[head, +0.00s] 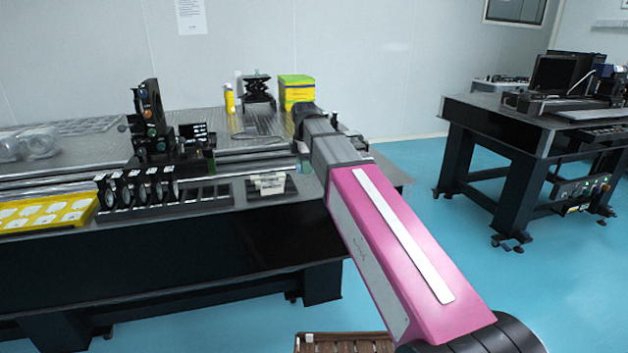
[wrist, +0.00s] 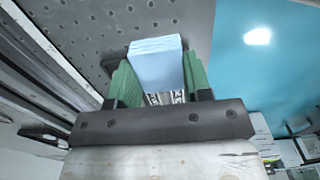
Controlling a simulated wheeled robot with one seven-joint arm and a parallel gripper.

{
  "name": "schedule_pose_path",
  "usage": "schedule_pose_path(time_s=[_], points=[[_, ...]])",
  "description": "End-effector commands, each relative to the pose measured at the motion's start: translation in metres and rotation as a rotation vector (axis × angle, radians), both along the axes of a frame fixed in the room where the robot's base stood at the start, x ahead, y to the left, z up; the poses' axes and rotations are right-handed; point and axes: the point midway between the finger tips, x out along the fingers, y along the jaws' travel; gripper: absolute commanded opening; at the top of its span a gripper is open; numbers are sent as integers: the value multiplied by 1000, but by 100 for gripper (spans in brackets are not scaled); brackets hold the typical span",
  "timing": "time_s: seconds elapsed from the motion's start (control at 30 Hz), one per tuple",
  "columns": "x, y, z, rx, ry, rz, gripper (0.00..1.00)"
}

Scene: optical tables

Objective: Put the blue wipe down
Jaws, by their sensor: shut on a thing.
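The blue wipe (wrist: 156,58) is a light blue, flat folded stack in the wrist view. My gripper (wrist: 158,76) has green fingers, one on each side of the wipe, and is shut on it. The wipe sticks out past the fingertips, over the grey perforated top of the optical table (wrist: 95,25). I cannot tell whether it touches that top.
A yellow and green box stack (head: 296,90), a yellow bottle (head: 229,98) and a black stand (head: 257,90) are at the back. Black optic mounts (head: 150,125) and a yellow tray (head: 45,211) are to the left. The table's right edge borders blue floor (head: 440,215).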

Motion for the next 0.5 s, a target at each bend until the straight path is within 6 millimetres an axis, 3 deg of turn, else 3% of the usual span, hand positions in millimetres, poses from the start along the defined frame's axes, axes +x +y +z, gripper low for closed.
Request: schedule_pose_path(time_s=[0.2,0.5], points=[[20,-23,-18,0,0,0,23],[22,-27,-36,0,0,0,23]])
